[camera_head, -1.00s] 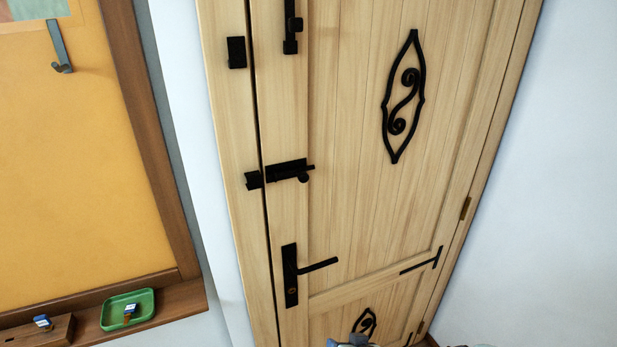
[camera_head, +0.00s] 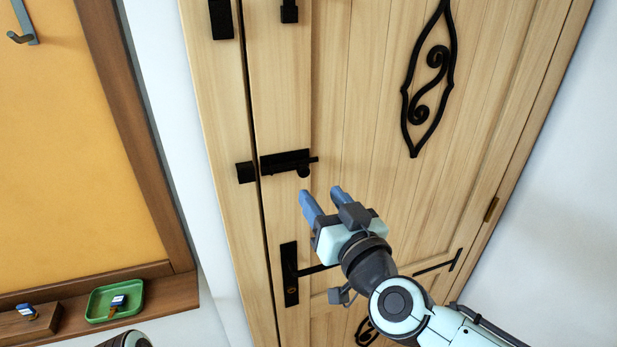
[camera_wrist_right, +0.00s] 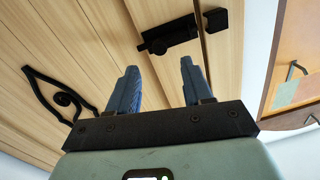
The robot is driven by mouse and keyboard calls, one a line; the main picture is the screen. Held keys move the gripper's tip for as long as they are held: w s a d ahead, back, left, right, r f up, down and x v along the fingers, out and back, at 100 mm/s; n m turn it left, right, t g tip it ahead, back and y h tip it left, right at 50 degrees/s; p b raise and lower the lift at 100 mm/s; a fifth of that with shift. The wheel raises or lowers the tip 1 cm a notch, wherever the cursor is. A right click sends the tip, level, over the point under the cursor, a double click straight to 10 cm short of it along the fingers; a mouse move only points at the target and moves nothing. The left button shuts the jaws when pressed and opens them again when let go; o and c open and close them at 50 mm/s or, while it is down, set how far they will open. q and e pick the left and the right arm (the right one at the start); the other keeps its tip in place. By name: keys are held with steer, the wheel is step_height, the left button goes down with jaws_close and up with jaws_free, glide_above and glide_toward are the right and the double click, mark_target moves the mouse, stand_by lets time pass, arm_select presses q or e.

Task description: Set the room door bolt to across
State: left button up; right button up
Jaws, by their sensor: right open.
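The black room door bolt (camera_head: 285,162) is fixed on the wooden door, left of its middle. Its rod end sticks out to the right and a round knob hangs below. The black keeper (camera_head: 245,172) sits across the seam on the frame; I see no bar clearly crossing the narrow gap. My right gripper (camera_head: 320,194) is open and empty, just below and right of the bolt, fingers pointing up towards it. In the right wrist view the bolt (camera_wrist_right: 168,35) and keeper (camera_wrist_right: 222,19) lie beyond the open fingertips (camera_wrist_right: 160,66). My left gripper is not in view.
The black door handle (camera_head: 290,272) is partly behind my right gripper. Another black bolt (camera_head: 289,10) is higher up. A black scroll ornament (camera_head: 430,75) is at the right. A board with a ledge holding a green tray (camera_head: 96,306) is at the left.

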mark_target(305, 174)
steer(key=x, duration=0.7)
steer(key=shift+w, duration=0.1)
jaws_close()
